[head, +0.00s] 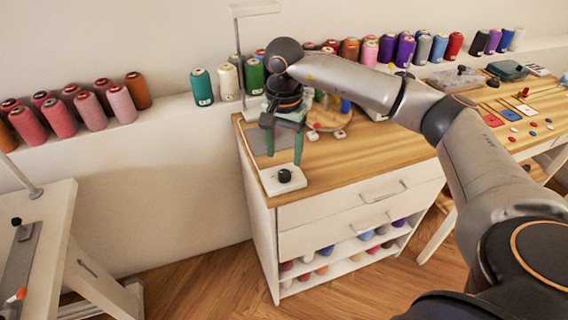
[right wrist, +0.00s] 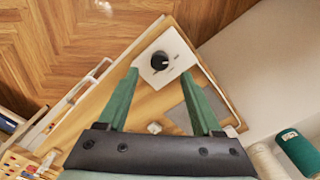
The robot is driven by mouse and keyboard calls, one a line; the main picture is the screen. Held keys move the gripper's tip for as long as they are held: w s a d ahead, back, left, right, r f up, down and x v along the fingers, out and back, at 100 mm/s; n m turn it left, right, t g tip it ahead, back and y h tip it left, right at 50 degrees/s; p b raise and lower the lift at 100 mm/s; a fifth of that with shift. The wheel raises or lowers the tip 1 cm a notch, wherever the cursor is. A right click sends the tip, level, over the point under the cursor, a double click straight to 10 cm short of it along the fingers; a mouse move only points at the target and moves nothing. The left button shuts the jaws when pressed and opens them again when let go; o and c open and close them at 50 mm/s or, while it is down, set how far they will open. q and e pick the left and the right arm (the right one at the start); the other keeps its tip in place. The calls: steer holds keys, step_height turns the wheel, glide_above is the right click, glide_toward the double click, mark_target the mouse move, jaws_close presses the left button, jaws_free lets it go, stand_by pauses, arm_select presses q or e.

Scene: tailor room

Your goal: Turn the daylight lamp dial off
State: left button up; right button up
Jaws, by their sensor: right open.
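The daylight lamp (head: 255,9) has a white head on a thin pole at the back left of the wooden-topped cabinet. A black round dial (head: 285,176) sits on a small white base (head: 272,184) at the cabinet's front left corner. The dial (right wrist: 159,60) also shows in the right wrist view, on its white plate. My right gripper (head: 284,146) is open and empty, with its green fingers pointing down above and just behind the dial. In the wrist view the dial lies between and just beyond the fingertips; touching cannot be told. My left gripper is out of view.
A grey mat (head: 270,143) lies behind the dial base. A round wooden rack (head: 325,120) with small items stands to its right. Thread spools line the wall ledge (head: 170,118). The cabinet top (head: 370,150) is clear at front right. Drawer handles (head: 376,223) stick out in front.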

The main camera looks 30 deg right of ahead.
mark_target(284, 173)
step_height(284, 173, up, 7)
steer(key=shift+f, duration=0.1)
stand_by(0.6)
